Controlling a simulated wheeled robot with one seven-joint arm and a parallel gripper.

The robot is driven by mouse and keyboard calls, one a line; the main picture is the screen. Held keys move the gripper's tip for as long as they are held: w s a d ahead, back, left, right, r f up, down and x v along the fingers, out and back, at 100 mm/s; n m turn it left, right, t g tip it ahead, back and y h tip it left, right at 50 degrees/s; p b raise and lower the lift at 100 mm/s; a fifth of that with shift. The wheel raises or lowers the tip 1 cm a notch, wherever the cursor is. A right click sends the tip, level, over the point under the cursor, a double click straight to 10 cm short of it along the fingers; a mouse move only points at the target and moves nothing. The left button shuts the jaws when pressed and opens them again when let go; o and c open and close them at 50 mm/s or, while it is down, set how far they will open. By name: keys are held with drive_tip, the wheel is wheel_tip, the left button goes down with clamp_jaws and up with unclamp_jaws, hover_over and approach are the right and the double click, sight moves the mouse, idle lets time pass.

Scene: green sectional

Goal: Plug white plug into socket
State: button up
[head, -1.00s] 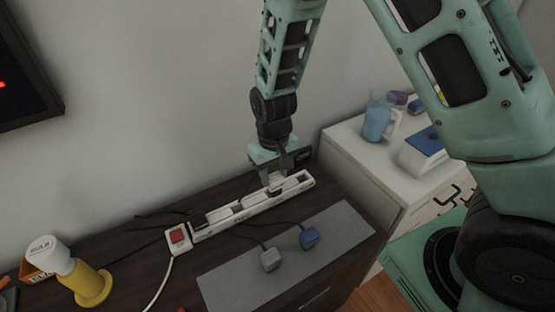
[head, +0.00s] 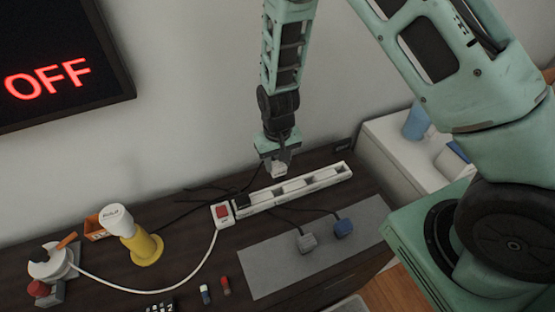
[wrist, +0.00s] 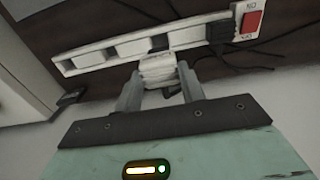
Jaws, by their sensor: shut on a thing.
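A white power strip (head: 318,183) with several sockets lies along the dark tabletop by the wall; it also spans the top of the wrist view (wrist: 110,50). It has a red switch (head: 222,211) at its left end in the head view. A black plug (head: 240,201) sits in the strip beside the switch. My gripper (head: 277,169) is shut on a white plug (wrist: 158,68) and appears above the strip, near its middle. The plug's prongs and its gap to the strip are hidden.
A wall screen (head: 55,70) reads OFF in red. A yellow-based object with a white top (head: 146,248) stands left of the strip. A white cable (head: 170,289) curves across the table's left part. A white cabinet (head: 390,140) stands right. Black cords (head: 190,203) lie behind the strip.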

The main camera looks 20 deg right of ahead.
sight(278, 174)
drive_tip(key=shift+f+b, duration=2)
drive_tip(key=shift+f, duration=0.9)
drive_tip(key=shift+f+b, duration=1.35)
drive_tip(key=shift+f, duration=0.75)
drive_tip(key=o, duration=1.1)
drive_tip(key=shift+r, duration=0.1)
drive_tip(key=shift+c, duration=0.2)
wheel_tip(278, 174, up, 17)
drive_tip(key=shift+r+b, duration=0.2)
drive_tip(key=shift+b, duration=0.55)
drive_tip(key=s+a+r+n, duration=0.3)
drive_tip(key=s+r+n, duration=0.1)
drive_tip(key=s, duration=0.7)
drive_tip(key=s+a+r+n, duration=0.3)
drive_tip(key=s+r, duration=0.1)
drive_tip(key=s, duration=0.8)
drive_tip(key=shift+r+n+y, duration=0.3)
drive_tip(key=shift+r+n, duration=0.1)
